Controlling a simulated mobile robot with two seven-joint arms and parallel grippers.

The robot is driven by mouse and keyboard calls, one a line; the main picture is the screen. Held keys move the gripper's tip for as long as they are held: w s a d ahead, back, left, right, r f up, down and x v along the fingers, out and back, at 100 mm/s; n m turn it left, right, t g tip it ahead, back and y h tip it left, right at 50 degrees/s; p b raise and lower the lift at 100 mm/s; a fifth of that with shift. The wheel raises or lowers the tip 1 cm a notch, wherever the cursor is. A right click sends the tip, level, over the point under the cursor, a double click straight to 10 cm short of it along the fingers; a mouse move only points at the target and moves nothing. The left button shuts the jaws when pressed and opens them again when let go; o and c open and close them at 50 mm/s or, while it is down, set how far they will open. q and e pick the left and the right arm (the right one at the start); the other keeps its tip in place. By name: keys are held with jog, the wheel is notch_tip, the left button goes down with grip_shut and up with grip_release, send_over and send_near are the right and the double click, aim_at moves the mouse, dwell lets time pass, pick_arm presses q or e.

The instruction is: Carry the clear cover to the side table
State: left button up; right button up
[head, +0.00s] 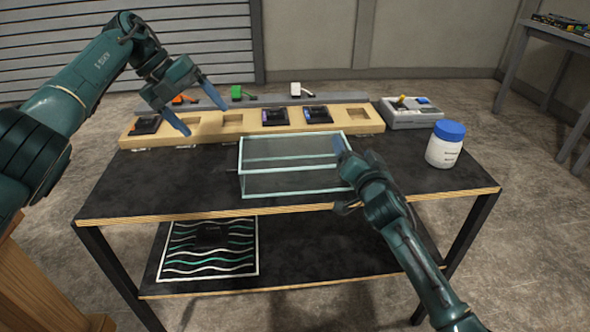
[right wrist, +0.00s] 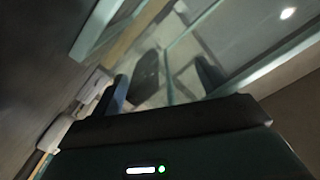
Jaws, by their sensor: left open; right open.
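The clear cover (head: 285,172), a glass box with pale green edges, sits on the dark workbench top near its front middle. My right gripper (head: 343,150) is open at the cover's right end. In the right wrist view its two fingers (right wrist: 165,88) stand apart close to the glass (right wrist: 190,55); I cannot tell whether they touch it. My left gripper (head: 204,118) is open and empty, above the wooden rack left of the cover. The side table (head: 565,40) stands at the far right back, partly cut off by the frame.
A wooden rack (head: 235,124) with dark modules in some slots lies behind the cover. A grey box with a yellow knob (head: 413,113) and a white jar with blue lid (head: 445,147) stand to the right. A wavy-striped mat (head: 210,265) lies on the lower shelf (head: 330,265).

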jog(key=shift+s, duration=0.45)
jog(key=s, duration=1.1)
jog(key=shift+d, duration=0.4)
